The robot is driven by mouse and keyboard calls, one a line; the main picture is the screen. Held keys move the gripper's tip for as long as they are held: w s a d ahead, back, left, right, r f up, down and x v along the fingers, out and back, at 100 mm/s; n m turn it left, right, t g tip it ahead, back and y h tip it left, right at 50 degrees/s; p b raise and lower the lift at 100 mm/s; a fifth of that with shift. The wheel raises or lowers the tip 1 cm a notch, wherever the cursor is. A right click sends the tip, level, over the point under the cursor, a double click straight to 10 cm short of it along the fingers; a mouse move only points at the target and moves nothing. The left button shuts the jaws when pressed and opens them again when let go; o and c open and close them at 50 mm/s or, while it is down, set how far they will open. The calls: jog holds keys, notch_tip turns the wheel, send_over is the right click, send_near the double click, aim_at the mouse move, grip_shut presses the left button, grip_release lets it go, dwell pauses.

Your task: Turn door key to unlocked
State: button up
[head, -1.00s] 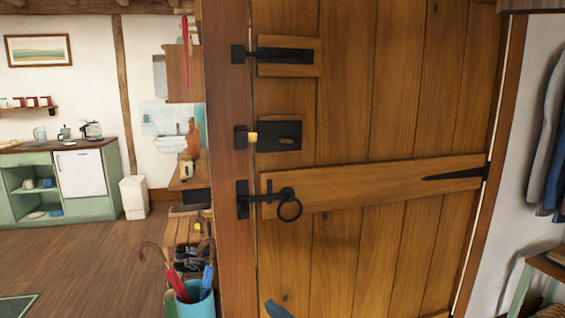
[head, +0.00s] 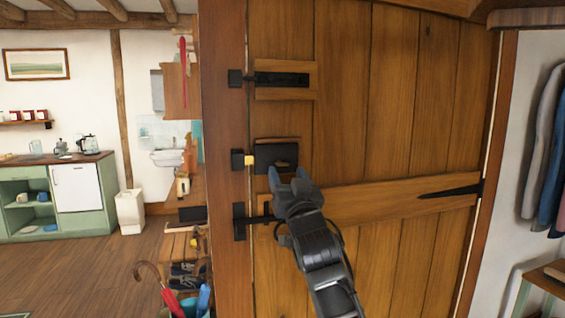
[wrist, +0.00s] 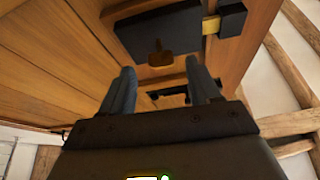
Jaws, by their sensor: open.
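The wooden door (head: 395,130) is shut and carries a black lock box (head: 265,153) on its left side. A brass-coloured bolt (head: 249,160) spans the gap between the lock box and the black keeper on the frame. In the wrist view the dark bronze key (wrist: 161,52) sticks out of the lock box (wrist: 165,28), its flat bow crosswise; in the head view the fingers largely hide it. My gripper (head: 287,174) is open and empty, just below the lock box. In the wrist view its two fingers (wrist: 160,78) stand either side of the key's line, short of it.
A black latch (head: 262,219) sits below the lock, its ring handle mostly behind my arm. A black bolt (head: 280,79) is above. An umbrella stand and a bench (head: 183,243) are left of the door post. Coats (head: 545,140) hang at the right.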

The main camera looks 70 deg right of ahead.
aim_at(282, 163)
jog(key=p+x, duration=0.1)
jog(key=x, duration=0.4)
jog(key=shift+c, duration=0.4)
jog(key=c, duration=1)
jog(key=shift+o, duration=0.2)
jog(key=shift+w+f+m+b, duration=0.15)
jog(key=shift+m+b, duration=0.15)
jog(key=shift+b, duration=0.2)
